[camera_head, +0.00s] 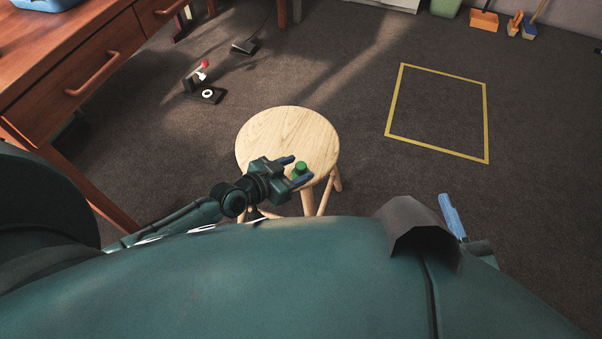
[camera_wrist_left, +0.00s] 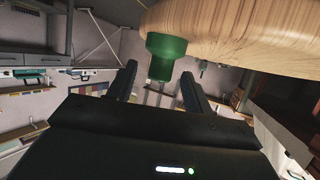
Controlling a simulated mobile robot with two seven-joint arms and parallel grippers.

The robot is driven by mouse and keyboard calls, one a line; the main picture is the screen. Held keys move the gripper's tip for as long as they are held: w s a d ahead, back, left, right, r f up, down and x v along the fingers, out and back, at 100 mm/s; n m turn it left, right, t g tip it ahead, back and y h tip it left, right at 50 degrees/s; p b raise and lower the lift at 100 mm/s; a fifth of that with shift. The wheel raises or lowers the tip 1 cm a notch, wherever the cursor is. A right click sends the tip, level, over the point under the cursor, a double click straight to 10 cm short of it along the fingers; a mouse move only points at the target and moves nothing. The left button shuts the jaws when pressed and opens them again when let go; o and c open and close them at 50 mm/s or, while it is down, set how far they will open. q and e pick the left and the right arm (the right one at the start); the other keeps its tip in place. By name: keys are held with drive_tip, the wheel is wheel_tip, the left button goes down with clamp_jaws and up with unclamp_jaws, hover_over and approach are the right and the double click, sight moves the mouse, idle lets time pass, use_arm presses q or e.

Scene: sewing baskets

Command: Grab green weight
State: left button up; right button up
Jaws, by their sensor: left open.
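The green weight (camera_head: 299,168) stands on the near right part of the round wooden stool's seat (camera_head: 285,130). My left gripper (camera_head: 301,169) is open, with one blue fingertip on each side of the weight in the head view. In the left wrist view the weight (camera_wrist_left: 165,55) shows between and just beyond the two dark fingers (camera_wrist_left: 158,72), below the wood-grained seat (camera_wrist_left: 225,25). I cannot tell whether a finger touches it. Of my right gripper (camera_head: 452,215), only a blue finger shows past my body, so its jaw state is unclear.
A wooden desk (camera_head: 70,60) with drawers stands at the left. A small black item (camera_head: 207,94) with a white ring lies on the carpet near it. A yellow taped rectangle (camera_head: 441,74) marks open floor at the right. Bins and a dustpan (camera_head: 484,20) line the back wall.

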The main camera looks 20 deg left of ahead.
use_arm(q)
drive_tip(key=shift+x, duration=1.1)
clamp_jaws()
